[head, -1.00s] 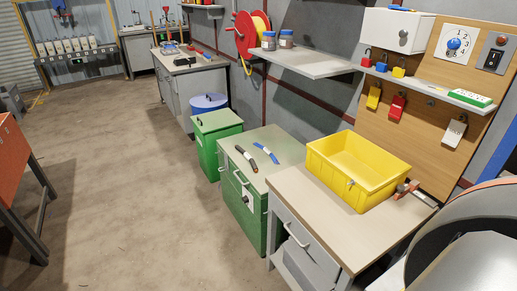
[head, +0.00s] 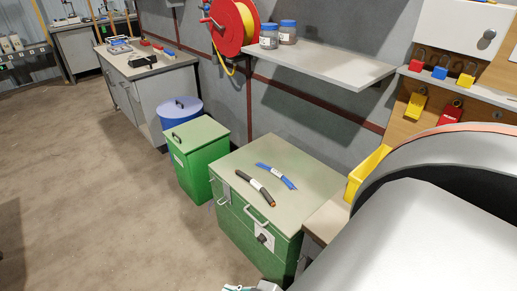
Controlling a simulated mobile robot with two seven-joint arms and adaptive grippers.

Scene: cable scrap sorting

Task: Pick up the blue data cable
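The blue data cable (head: 276,176) lies on the flat top of the green cabinet (head: 310,199), towards the back. It is a short, slightly bent piece with a pale label around it. A thicker black cable (head: 247,181) with a white label and a copper-coloured end lies in front of it, close but apart. A large white part of my own arm (head: 430,220) fills the lower right. No gripper fingers can be made out. A small grey part at the bottom edge is cut off, and I cannot tell what it is.
A green bin (head: 203,165) and a blue drum (head: 181,110) stand left of the cabinet. A shelf (head: 320,68) with two jars hangs above and behind it. A yellow crate (head: 366,171) on the bench at right is partly hidden. The floor (head: 90,200) at left is clear.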

